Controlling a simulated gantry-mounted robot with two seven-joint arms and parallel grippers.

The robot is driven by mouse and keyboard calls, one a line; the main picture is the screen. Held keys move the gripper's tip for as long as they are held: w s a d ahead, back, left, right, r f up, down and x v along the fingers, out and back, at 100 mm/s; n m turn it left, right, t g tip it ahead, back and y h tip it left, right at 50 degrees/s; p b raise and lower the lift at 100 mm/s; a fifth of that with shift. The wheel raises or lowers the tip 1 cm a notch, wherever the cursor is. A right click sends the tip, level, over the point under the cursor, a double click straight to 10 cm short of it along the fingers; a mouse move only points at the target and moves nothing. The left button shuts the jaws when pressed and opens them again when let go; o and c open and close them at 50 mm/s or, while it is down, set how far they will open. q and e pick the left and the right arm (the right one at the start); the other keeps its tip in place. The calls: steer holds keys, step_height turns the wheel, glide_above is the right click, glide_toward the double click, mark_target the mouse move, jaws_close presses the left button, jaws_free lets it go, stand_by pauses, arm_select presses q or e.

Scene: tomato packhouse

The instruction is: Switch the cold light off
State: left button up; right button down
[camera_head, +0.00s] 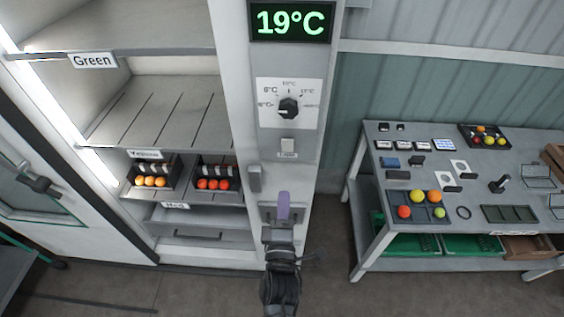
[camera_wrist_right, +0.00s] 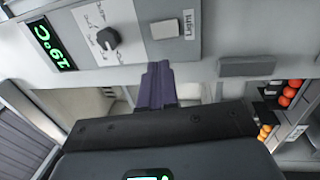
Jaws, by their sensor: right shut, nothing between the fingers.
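The light switch (camera_head: 288,145) is a small pale rocker on the white panel, above a small label. In the right wrist view the switch (camera_wrist_right: 165,29) sits next to the word "Light". My right gripper (camera_head: 283,199) has purple fingers, shut and empty, pointing up at the panel below the switch. In the wrist view its fingers (camera_wrist_right: 158,72) are close below the switch; I cannot tell whether they touch the panel. A bright strip (camera_head: 98,166) glows along the cabinet's left inner edge. My left gripper is not in view.
Above the switch are a dial (camera_head: 289,107) and a display reading 19°C (camera_head: 290,21). A grey handle (camera_head: 255,179) is left of my gripper. Cabinet shelves (camera_head: 150,108) hold tomato crates below. A grey table (camera_head: 470,160) with tomatoes and tools stands right, with floor between.

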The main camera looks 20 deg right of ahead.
steer(key=shift+w+r, duration=0.15)
stand_by(0.3)
steer(key=p, duration=0.1)
glide_toward(286, 144)
steer(key=x, duration=0.5)
steer(key=shift+w+r, duration=0.1)
steer(key=shift+w, duration=0.3)
steer(key=shift+w+d, duration=0.25)
steer(key=shift+w, duration=0.2)
steer(key=shift+r, duration=0.1)
